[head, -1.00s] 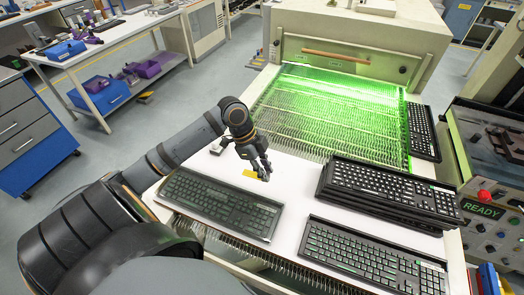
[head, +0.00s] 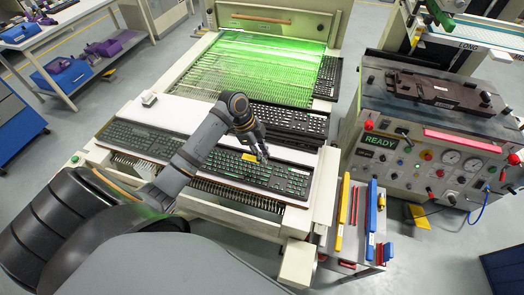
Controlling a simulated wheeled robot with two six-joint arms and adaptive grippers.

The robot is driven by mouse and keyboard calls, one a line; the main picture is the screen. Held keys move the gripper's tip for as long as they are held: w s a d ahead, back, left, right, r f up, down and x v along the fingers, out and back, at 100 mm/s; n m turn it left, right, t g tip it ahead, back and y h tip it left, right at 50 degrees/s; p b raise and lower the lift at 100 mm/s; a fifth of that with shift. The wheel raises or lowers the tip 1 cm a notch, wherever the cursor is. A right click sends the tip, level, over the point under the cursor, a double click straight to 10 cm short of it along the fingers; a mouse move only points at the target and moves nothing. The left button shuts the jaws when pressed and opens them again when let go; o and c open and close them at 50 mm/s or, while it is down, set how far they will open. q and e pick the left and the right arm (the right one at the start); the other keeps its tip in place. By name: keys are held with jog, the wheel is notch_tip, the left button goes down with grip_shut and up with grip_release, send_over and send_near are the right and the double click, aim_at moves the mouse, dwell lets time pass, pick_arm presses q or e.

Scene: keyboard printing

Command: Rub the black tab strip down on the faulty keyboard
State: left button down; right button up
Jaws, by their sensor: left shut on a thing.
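My left gripper (head: 259,156) is over the front-right black keyboard (head: 285,181) on the white bed of the machine. It is shut on a small flat yellow piece (head: 249,158), which lies at or just above the upper keys; I cannot tell whether it touches them. A second keyboard (head: 140,138), greyer in look, lies to the left on the same bed. I cannot tell from its looks which keyboard is the faulty one. The black tab strip cannot be made out against the dark keys. My right gripper is not in view.
A stack of keyboards (head: 290,120) stands just behind, and another keyboard (head: 327,80) lies beside the green-lit pin bed (head: 255,62). A control console (head: 430,150) with a READY display stands right. Colored-handled tools (head: 343,212) stand in a rack at front right.

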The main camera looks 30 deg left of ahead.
pick_arm(q)
jog(key=shift+a+f, duration=0.15)
jog(key=shift+a, duration=0.1)
jog(key=shift+a+f, duration=0.1)
jog(key=shift+f, duration=0.1)
jog(key=shift+f+b, duration=0.2)
jog(key=shift+b, duration=0.25)
notch_tip(320, 180, down, 3)
jog(key=b, duration=0.3)
jog(key=shift+f+b, duration=0.15)
jog(key=shift+b, duration=0.15)
jog(key=shift+f+b, duration=0.6)
jog(key=shift+f, duration=0.9)
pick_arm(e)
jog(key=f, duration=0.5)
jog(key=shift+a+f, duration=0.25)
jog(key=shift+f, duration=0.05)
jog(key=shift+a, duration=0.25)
pick_arm(q)
jog(key=shift+f, duration=0.4)
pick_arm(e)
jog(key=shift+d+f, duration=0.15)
